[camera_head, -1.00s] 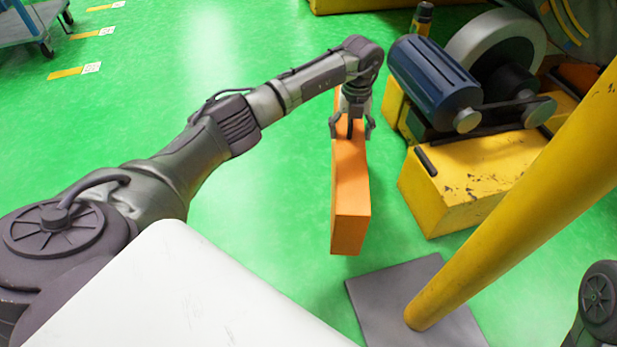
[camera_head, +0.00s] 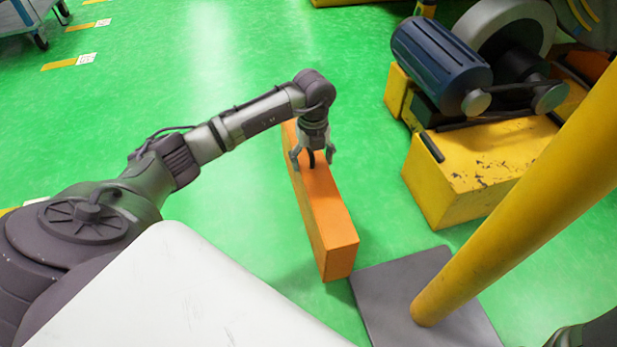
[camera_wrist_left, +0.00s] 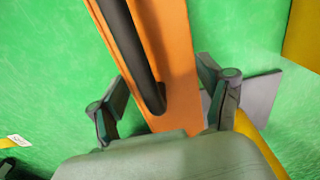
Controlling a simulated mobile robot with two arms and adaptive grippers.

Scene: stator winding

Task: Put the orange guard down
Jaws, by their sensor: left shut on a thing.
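The orange guard (camera_head: 322,205) is a long box-shaped piece over the green floor, left of the grey plate. I cannot tell whether the guard's underside touches the floor. My right gripper is not in view.
A yellow machine base (camera_head: 470,165) with a blue motor (camera_head: 440,65) stands to the right. A yellow post (camera_head: 520,185) rises from a grey floor plate (camera_head: 385,290) close to the guard's near end. Green floor (camera_head: 230,210) is clear to the left.

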